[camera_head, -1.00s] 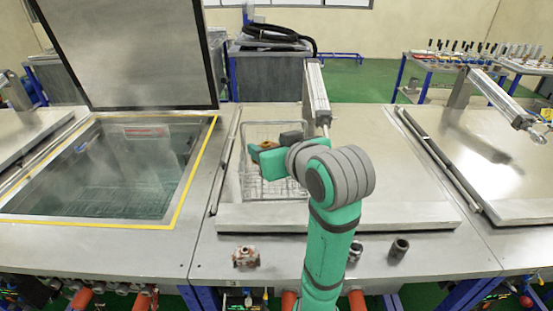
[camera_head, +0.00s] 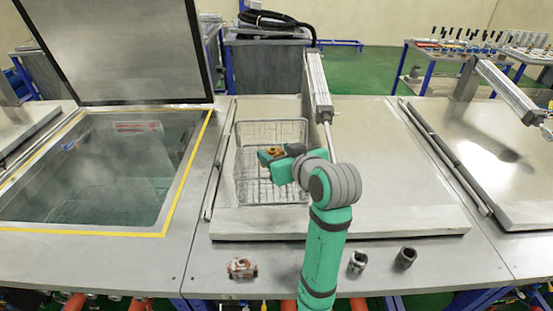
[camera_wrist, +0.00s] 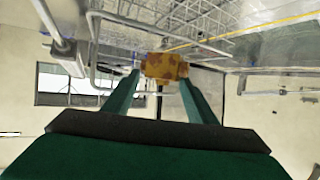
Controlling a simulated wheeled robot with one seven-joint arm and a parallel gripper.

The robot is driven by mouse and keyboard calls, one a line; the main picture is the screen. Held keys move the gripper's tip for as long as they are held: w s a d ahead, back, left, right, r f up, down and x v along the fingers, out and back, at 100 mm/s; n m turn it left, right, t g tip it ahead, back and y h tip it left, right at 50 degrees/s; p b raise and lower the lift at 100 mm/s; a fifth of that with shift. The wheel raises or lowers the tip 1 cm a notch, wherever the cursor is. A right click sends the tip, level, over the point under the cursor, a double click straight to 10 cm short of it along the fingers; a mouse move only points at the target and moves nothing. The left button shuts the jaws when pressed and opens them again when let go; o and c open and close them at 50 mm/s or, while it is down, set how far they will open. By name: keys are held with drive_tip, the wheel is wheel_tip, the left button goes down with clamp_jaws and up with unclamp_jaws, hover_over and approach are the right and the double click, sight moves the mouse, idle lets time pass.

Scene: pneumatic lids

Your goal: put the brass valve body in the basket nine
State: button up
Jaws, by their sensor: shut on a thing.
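The brass valve body (camera_head: 274,152) is a small orange-brown part at the tip of my gripper (camera_head: 270,157). In the wrist view my gripper (camera_wrist: 160,80) has its two green fingers on either side of the valve body (camera_wrist: 162,66), shut on it. A wire basket (camera_head: 250,193) stands on the closed steel lid. In the head view the gripper and valve body appear over the basket's area. Whether they are inside or above its rim I cannot tell. No number shows on the basket.
An open tank (camera_head: 120,180) with a yellow edge lies to the left, its lid (camera_head: 125,50) raised. A rusty fitting (camera_head: 242,267) and two grey fittings (camera_head: 357,262), (camera_head: 405,257) sit along the front edge. The lid's right part is clear.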

drive_tip(key=shift+s+f, duration=0.15)
drive_tip(key=shift+f, duration=1.75)
drive_tip(key=o, duration=1.4)
drive_tip(key=shift+f, duration=0.1)
drive_tip(key=v, duration=0.6)
drive_tip(key=r+v, duration=0.1)
drive_tip(key=v, duration=0.5)
drive_tip(key=shift+a+r, duration=0.1)
drive_tip(key=shift+r, duration=0.15)
